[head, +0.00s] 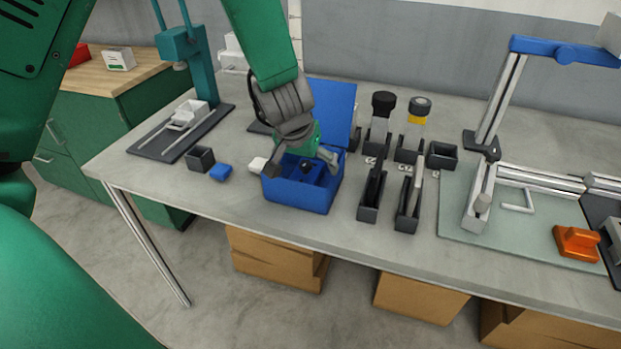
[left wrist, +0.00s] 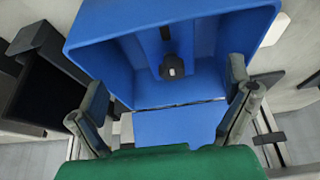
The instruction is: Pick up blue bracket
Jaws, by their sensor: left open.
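My left gripper (head: 301,166) is open above a blue open-topped box (head: 300,196), its fingers spread over the box. In the left wrist view, the fingers (left wrist: 168,92) stand apart with nothing held between them. Inside the box is a blue upright piece (left wrist: 150,45) with a dark round knob (left wrist: 172,66); I cannot tell whether this piece is the blue bracket. A small blue block (head: 221,172) lies on the table left of the box. My right gripper is not in view.
A black bin (head: 200,158) stands left of the box. Black holders (head: 370,200) with upright parts and two capped jars (head: 382,106) stand to the right. A blue-armed stand (head: 565,49) and orange part (head: 577,242) are farther right. The table's front left is clear.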

